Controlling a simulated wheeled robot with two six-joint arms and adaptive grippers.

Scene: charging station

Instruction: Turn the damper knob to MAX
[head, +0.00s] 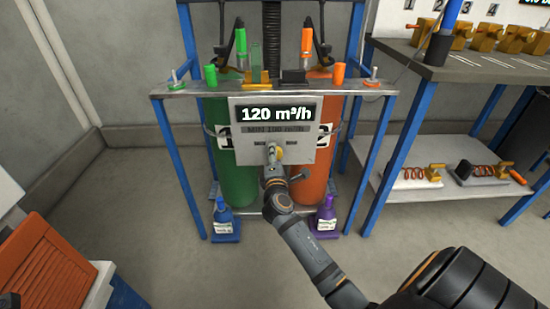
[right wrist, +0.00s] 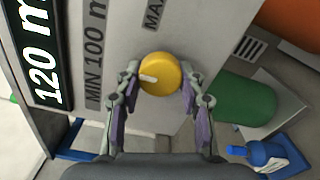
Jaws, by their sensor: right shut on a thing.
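The yellow damper knob (right wrist: 160,74) sits on the grey panel (head: 307,150), below the display (head: 277,114) reading "120 m³/h". It also shows partly in the head view (head: 279,152), mostly behind my gripper. A white pointer mark on the knob points roughly toward the display side. The right wrist view shows "MIN 100 m" and "MAX" lettering on the panel. My right gripper (right wrist: 158,82) is shut on the knob, one finger on each side; it also shows in the head view (head: 274,157).
A green cylinder (head: 234,180) and an orange cylinder (head: 313,185) stand behind the panel. A blue bottle (head: 223,214) and a purple bottle (head: 326,215) stand low in front. Floor between is clear.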

